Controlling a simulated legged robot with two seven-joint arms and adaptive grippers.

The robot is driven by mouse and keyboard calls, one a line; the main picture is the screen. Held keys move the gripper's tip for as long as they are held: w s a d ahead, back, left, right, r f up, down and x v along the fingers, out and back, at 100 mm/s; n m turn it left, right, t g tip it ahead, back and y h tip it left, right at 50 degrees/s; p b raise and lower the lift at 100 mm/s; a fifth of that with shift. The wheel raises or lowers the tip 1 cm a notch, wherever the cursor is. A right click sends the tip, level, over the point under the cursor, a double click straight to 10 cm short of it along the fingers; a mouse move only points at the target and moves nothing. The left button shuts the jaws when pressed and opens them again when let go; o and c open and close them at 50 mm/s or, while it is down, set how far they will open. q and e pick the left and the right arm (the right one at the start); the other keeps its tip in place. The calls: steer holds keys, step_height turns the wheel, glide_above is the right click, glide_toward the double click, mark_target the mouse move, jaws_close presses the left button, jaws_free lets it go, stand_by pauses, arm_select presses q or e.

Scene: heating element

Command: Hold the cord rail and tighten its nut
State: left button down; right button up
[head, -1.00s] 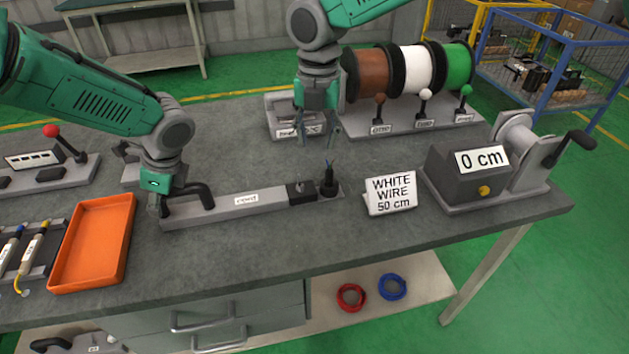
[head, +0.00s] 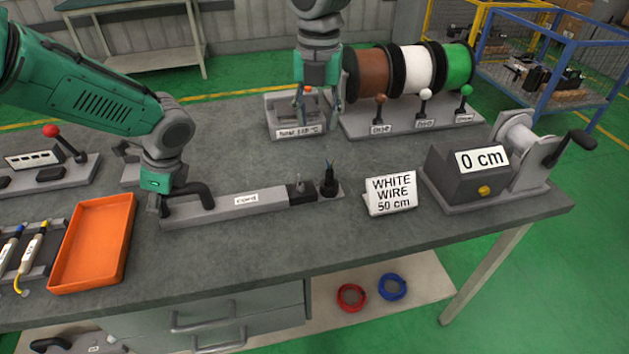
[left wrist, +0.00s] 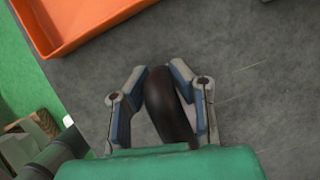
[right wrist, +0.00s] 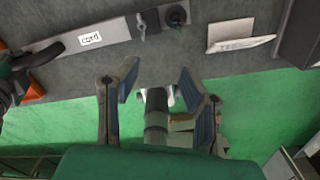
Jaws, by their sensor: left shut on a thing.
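The cord rail (head: 225,205) is a long grey bar with a "cord" label, lying on the table. A small wing nut (head: 299,187) sits on its dark block; it also shows in the right wrist view (right wrist: 141,26). A black round fitting (head: 328,184) with wire ends stands at the rail's right end. My left gripper (head: 165,203) is shut on the rail's black handle (left wrist: 165,105), with a finger on each side. My right gripper (head: 318,104) is open and empty, above the table behind the rail and clear of the nut.
An orange tray (head: 130,215) is left of the rail. A "WHITE WIRE 50 cm" sign (head: 391,195) and a cranked measuring device (head: 470,180) stand to the right. Wire spools (head: 416,68) and a labelled grey box (head: 283,124) are behind, close to my right gripper.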

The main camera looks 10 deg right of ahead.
step_height(320, 180, up, 9)
stand_by(0.3)
steer(key=shift+a, duration=0.1)
